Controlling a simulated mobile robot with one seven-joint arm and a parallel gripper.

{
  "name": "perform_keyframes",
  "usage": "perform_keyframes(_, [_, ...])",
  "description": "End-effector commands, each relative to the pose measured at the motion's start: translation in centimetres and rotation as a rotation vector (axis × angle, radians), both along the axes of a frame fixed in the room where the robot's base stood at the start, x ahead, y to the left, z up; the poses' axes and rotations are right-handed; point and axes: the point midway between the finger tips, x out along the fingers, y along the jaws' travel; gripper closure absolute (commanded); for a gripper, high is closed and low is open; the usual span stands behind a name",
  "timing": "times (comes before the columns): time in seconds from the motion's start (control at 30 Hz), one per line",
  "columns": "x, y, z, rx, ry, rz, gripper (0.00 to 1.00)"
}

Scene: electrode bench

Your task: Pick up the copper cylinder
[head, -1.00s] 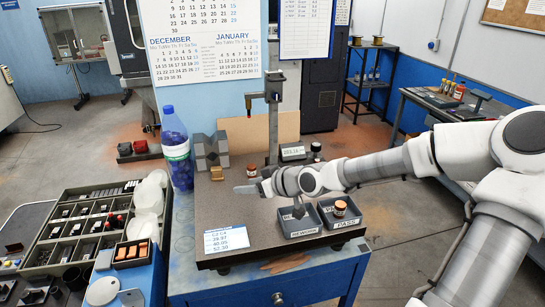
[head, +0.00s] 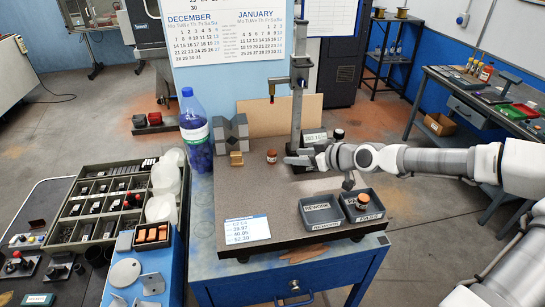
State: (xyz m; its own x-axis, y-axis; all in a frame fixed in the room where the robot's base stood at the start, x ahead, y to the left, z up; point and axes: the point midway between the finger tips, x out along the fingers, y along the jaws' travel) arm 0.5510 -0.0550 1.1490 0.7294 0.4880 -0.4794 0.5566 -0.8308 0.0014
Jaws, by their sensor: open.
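A small copper-coloured cylinder (head: 271,156) with a pale band stands upright on the dark bench plate (head: 290,235), right of a brass block. My gripper (head: 291,158) points left, with its fingertips a little to the right of this cylinder in the picture. It is open, and nothing shows between its fingers. The gap in depth to the cylinder is hard to judge. Another copper-coloured piece (head: 348,207) sits in the PASS tray (head: 371,217), below my wrist.
A REWORK tray (head: 322,225) stands beside the PASS tray. A gauge stand column (head: 297,105) rises just behind my gripper. A grey V-block (head: 230,135), brass block (head: 236,159) and blue-capped bottle (head: 195,135) stand left.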

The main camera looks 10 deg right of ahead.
Motion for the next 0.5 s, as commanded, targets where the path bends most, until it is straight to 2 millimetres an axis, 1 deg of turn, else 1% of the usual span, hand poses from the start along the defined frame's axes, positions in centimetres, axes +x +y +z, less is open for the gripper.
perform_keyframes(0.03, [0.6, 0.5, -0.3, -0.001, 0.000, 0.003, 0.48])
perform_keyframes(0.3, [3.3, 2.3, -2.1, 0.000, 0.001, 0.001, 0.48])
perform_keyframes(0.5, [4.6, 3.1, -3.0, 0.002, 0.001, 0.000, 0.48])
